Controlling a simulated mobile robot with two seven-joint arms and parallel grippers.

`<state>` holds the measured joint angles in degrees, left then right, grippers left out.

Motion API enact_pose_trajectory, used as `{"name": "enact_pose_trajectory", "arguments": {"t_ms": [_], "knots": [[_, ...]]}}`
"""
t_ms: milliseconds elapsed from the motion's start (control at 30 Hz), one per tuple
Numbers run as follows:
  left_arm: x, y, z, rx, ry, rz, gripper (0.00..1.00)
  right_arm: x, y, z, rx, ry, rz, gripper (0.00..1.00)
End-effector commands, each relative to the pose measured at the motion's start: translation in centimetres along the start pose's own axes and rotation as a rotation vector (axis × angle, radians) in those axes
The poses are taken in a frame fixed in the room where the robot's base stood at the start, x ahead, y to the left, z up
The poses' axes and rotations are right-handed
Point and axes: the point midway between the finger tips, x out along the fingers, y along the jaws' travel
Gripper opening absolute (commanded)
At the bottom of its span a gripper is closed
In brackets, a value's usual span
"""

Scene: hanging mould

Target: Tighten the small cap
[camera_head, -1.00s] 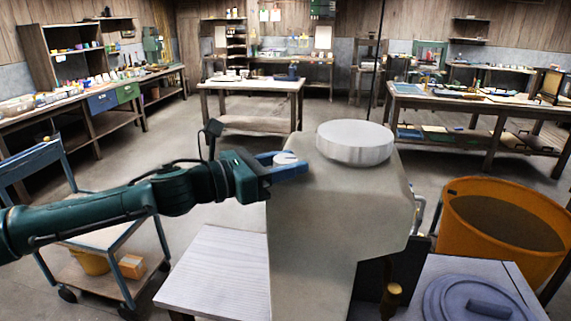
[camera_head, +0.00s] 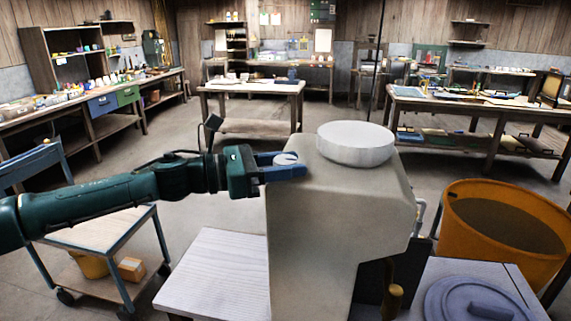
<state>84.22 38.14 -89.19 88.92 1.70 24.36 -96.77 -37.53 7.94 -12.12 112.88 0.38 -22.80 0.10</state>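The small cap (camera_head: 286,158) is a pale round cap on the top left shoulder of the grey hanging mould (camera_head: 325,225). My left gripper (camera_head: 285,164) reaches in from the left at the height of the mould's top. Its blue fingers lie on the near and far sides of the small cap and look closed on it. The near finger hides the cap's lower part. A large pale round lid (camera_head: 355,144) sits on the mould's top, right of the small cap and clear of the fingers. My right gripper is out of view.
An orange tub (camera_head: 465,262) stands at the right, beside a grey box with a round blue-grey lid (camera_head: 480,302). A white slatted surface (camera_head: 215,275) is below my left arm. A cart (camera_head: 100,238) stands at the left. Workbenches line the back.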

Motion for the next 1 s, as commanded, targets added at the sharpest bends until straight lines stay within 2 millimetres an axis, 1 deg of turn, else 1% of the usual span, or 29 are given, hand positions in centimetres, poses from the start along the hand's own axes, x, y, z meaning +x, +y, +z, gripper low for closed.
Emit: {"name": "enact_pose_trajectory", "arguments": {"t_ms": [33, 200, 267, 467, 567, 667, 733, 867, 1000], "knots": [[0.0, 0.1, 0.1, 0.001, -0.002, 0.002, 0.41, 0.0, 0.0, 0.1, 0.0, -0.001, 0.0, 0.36], [0.0, 0.0, 0.1, 0.001, -0.002, 0.001, 0.55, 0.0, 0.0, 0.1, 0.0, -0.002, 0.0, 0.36], [0.0, 0.0, 0.1, 0.001, -0.002, 0.001, 0.59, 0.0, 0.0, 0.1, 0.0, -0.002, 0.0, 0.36], [0.0, 0.0, 0.1, 0.001, -0.001, 0.0, 0.59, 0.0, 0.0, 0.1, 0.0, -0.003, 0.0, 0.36], [-0.4, 0.0, 0.0, 0.0, -0.002, 0.001, 0.59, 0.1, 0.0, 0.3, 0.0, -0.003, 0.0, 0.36], [-1.6, 0.1, -0.1, 0.002, -0.002, 0.004, 0.59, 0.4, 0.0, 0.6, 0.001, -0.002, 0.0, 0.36], [-3.0, 0.1, -0.2, 0.002, -0.002, 0.004, 0.59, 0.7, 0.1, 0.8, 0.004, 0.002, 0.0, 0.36], [-6.0, 0.1, -0.3, 0.003, -0.001, 0.006, 0.59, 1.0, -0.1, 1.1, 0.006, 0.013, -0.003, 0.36], [-9.0, 0.1, -0.3, 0.001, -0.002, 0.005, 0.59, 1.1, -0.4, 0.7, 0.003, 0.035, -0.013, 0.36]]}}
